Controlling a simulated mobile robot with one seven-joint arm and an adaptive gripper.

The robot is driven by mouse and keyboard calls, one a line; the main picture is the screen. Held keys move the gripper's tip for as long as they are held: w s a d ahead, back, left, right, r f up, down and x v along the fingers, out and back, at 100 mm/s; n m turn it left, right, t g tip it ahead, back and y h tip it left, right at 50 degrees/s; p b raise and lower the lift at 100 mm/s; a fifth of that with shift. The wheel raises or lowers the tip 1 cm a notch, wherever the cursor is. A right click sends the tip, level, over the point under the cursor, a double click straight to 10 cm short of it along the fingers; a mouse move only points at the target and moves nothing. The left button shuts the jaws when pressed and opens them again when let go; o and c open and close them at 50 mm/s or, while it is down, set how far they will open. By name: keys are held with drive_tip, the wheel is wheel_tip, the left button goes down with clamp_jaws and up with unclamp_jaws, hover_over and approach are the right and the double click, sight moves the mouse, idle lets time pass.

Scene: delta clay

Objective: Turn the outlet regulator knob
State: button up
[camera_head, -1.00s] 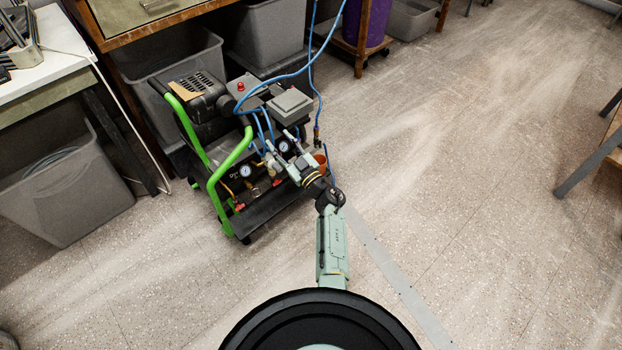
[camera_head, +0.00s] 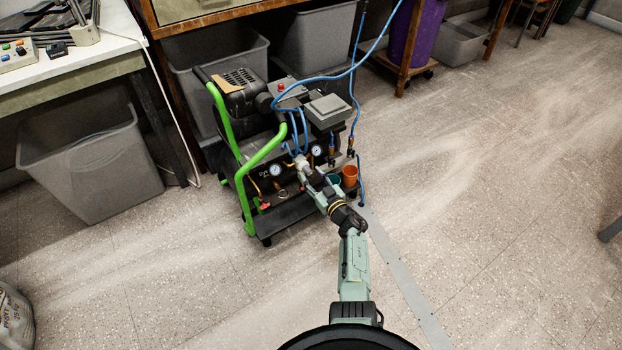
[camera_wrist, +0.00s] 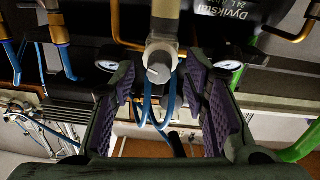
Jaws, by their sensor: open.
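The outlet regulator knob (camera_wrist: 159,66) is a pale grey cylinder with a lighter end, at the upper middle of the wrist view. In the head view, the pale knob (camera_head: 301,162) is between the two gauges on the compressor's front, close to the fingertips. My gripper (camera_wrist: 160,92) is open, with one purple-padded finger on each side of the knob in the wrist view. A gap shows on both sides, and I see no contact. In the head view my gripper (camera_head: 306,176) reaches the compressor's front and partly covers it.
The compressor (camera_head: 268,203) has a green tube handle (camera_head: 262,152) and blue hoses (camera_head: 338,77). Round gauges (camera_wrist: 107,66) flank the knob. Orange (camera_head: 349,176) and green cups stand right of the gripper. Grey bins (camera_head: 92,165) stand behind and left. Open floor lies to the right.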

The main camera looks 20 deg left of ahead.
drive_tip(key=shift+w+a, duration=0.4)
drive_tip(key=shift+a, duration=0.05)
clamp_jaws()
idle(0.3)
